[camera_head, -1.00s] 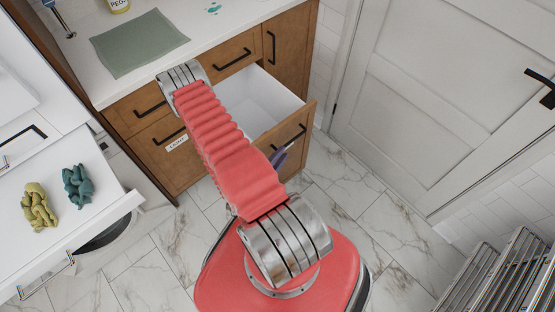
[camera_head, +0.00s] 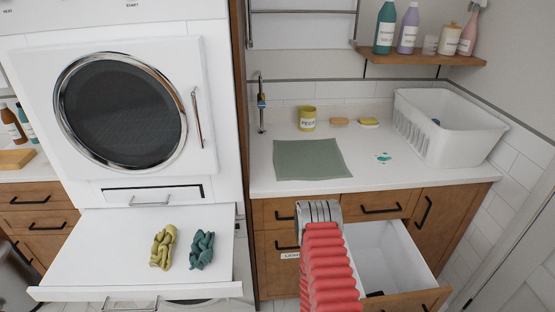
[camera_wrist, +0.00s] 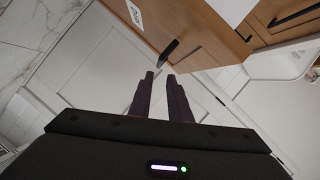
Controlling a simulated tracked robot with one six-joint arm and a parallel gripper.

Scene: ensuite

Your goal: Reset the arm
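My gripper (camera_wrist: 160,80) shows in the wrist view as two dark fingers with a narrow gap between them. Nothing shows between the fingers. A wooden drawer front with a dark handle (camera_wrist: 168,49) lies beyond the fingertips, and I cannot tell how close it is. In the head view my red arm reaches toward the counter's front, left of the open drawer (camera_head: 400,298). My gripper is hidden in that view.
A white pull-out shelf (camera_head: 100,250) holds a yellow-green twisted cloth (camera_head: 163,247) and a teal one (camera_head: 202,250). The counter bears a green mat (camera_head: 310,160), a yellow cup (camera_head: 308,118) and a white basket (camera_head: 450,128). A dryer (camera_head: 120,110) stands at left.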

